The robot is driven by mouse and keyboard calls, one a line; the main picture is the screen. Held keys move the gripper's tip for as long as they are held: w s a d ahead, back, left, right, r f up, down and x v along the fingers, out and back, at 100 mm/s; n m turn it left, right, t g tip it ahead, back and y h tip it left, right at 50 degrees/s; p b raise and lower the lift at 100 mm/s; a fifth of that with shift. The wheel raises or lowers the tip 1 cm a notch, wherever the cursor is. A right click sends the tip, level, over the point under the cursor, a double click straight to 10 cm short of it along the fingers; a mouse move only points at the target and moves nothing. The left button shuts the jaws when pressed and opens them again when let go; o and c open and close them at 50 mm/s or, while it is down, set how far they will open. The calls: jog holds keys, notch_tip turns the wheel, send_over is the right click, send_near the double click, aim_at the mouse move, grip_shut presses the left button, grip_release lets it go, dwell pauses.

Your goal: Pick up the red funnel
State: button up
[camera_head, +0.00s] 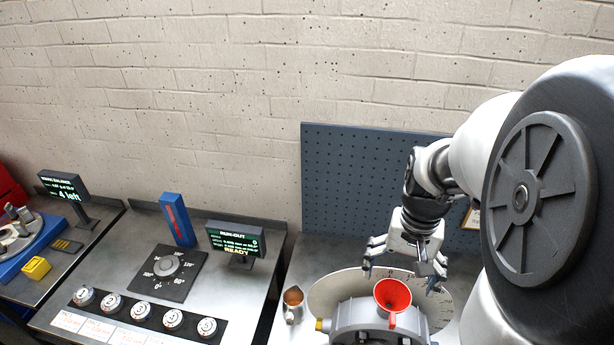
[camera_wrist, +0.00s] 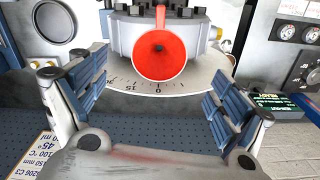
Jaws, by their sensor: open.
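The red funnel (camera_head: 392,294) sits mouth up on top of the grey round housing (camera_head: 350,318), near the lower right of the head view. In the wrist view the funnel (camera_wrist: 160,56) shows at the top middle, its wide mouth facing the camera. My gripper (camera_head: 403,272) hangs just behind and above the funnel, its fingers spread apart and nothing between them. In the wrist view my gripper (camera_wrist: 155,88) has its blue-grey finger pads wide apart, with the funnel beyond and between them. The gripper looks apart from the funnel. The funnel's lower end is hidden.
A pale graduated disc (camera_head: 325,288) stands around the housing. A blue pegboard (camera_head: 345,190) stands behind.

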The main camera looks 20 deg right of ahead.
aim_at(389, 304)
jog(key=f, duration=0.3)
jog(key=shift+w+a, duration=0.1)
jog(key=shift+w, duration=0.15)
jog(key=shift+s+f, duration=0.2)
jog(key=shift+f, duration=0.65)
jog(key=f, duration=0.3)
jog(key=shift+w+d+f, duration=0.3)
jog(key=shift+d+f, duration=0.05)
jog(key=shift+d, duration=0.05)
jog(key=shift+f, duration=0.35)
jog(key=c, duration=1)
jog(key=shift+r, duration=0.1)
